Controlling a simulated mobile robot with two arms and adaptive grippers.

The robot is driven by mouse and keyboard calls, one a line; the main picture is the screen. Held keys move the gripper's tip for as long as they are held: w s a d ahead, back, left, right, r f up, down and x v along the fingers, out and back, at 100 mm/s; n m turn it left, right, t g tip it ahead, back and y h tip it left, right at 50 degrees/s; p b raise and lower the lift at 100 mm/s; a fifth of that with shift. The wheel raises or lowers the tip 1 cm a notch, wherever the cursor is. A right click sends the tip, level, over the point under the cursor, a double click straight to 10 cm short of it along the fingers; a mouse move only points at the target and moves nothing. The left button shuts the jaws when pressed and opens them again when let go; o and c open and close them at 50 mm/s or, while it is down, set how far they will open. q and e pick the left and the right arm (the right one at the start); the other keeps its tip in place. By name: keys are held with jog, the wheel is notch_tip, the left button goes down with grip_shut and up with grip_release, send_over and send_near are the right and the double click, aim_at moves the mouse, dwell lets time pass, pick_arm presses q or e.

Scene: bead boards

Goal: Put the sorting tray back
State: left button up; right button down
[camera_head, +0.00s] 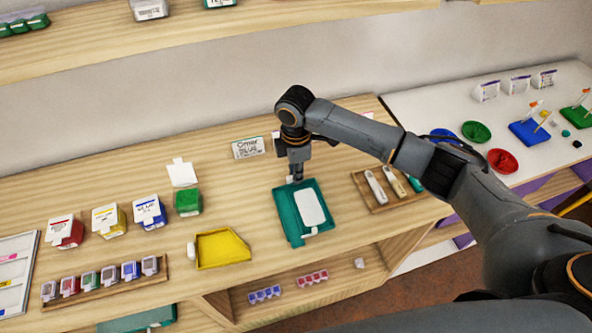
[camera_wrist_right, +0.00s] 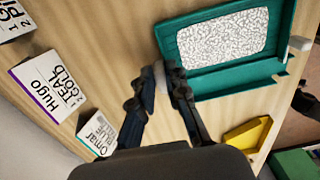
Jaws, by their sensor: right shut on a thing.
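A teal tray (camera_head: 284,218) with a white speckled inset (camera_head: 311,207) is on the wooden bench, in the middle of the head view. It also shows at the upper right of the wrist view (camera_wrist_right: 207,85). My right gripper (camera_head: 296,179) is at the tray's back edge, pointing down. In the wrist view my right gripper (camera_wrist_right: 166,72) is shut on a pale tab at that edge. A second white tab sticks out at the tray's front edge. I cannot tell whether the tray touches the bench. My left gripper is not in view.
A yellow tray (camera_head: 222,249) lies left of the teal tray. A wooden holder (camera_head: 386,196) with tools stands to its right. A name card (camera_head: 248,148) stands behind. Coloured boxes (camera_head: 149,212) and a rack of small jars (camera_head: 107,281) are further left. Open shelves lie below.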

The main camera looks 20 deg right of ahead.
jog(key=c, duration=1.3)
grip_release()
jog(key=shift+c, duration=0.2)
notch_tip(320, 180, up, 12)
jog(key=b, duration=0.2)
jog(key=shift+r+b, duration=0.15)
jog(key=shift+b, duration=0.2)
